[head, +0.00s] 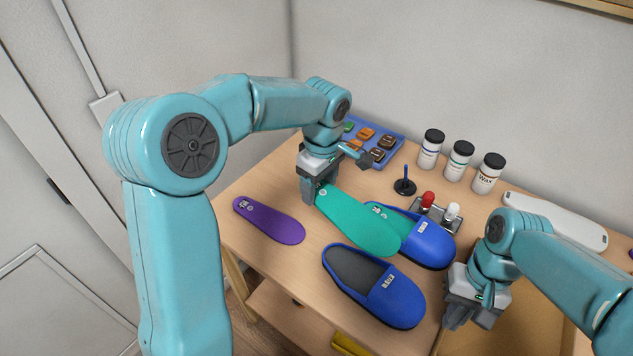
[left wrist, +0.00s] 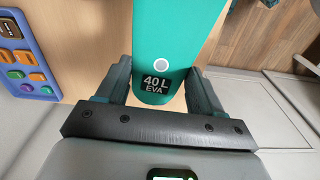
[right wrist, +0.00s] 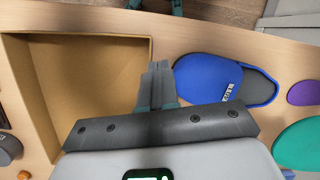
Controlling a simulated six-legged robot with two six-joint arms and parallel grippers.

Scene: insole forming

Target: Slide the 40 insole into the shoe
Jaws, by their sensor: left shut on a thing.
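My left gripper (head: 313,192) is shut on the heel end of the green insole (head: 358,225). In the left wrist view the insole (left wrist: 178,35) lies between the two fingers and reads "40 L EVA".
A purple insole (head: 268,222) lies at the left of the table. A blue tray (head: 393,139) of small blocks, several jars (head: 459,161), a small black stand (head: 404,186) and a red-and-white-knobbed fixture (head: 437,214) stand behind. An open brown box (right wrist: 85,38) is beside my right gripper.

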